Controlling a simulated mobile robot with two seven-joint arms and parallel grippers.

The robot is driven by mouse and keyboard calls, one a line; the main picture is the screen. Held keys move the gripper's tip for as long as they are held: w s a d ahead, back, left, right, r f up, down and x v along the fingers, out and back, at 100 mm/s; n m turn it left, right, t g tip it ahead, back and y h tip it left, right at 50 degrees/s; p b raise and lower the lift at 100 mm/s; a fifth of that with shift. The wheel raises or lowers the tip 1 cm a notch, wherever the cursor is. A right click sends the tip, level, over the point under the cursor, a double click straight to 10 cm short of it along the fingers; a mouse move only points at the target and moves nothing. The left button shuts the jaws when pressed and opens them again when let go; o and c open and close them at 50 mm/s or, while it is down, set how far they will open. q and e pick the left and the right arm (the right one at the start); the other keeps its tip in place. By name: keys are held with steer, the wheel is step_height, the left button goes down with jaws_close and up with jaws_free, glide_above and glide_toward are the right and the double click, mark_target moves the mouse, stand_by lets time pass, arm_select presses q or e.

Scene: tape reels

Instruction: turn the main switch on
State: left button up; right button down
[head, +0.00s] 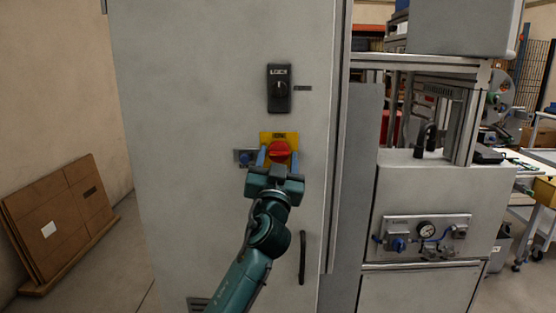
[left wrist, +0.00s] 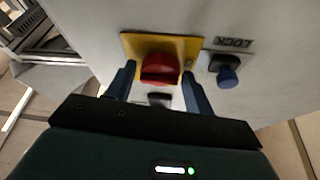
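The main switch is a red rotary knob (head: 280,151) on a yellow plate (head: 265,137), mounted on the grey cabinet door (head: 190,90). It also shows in the left wrist view as a red knob (left wrist: 160,69) on its yellow plate (left wrist: 130,43). My left gripper (head: 278,158) is open in front of the knob, with one blue finger on each side. In the left wrist view my left gripper (left wrist: 160,82) has its fingers apart, and I cannot tell whether either touches the knob. My right gripper is not in view.
A black door handle (head: 302,257) is below.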

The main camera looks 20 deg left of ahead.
arm_select(q)
steer(key=c, duration=0.7)
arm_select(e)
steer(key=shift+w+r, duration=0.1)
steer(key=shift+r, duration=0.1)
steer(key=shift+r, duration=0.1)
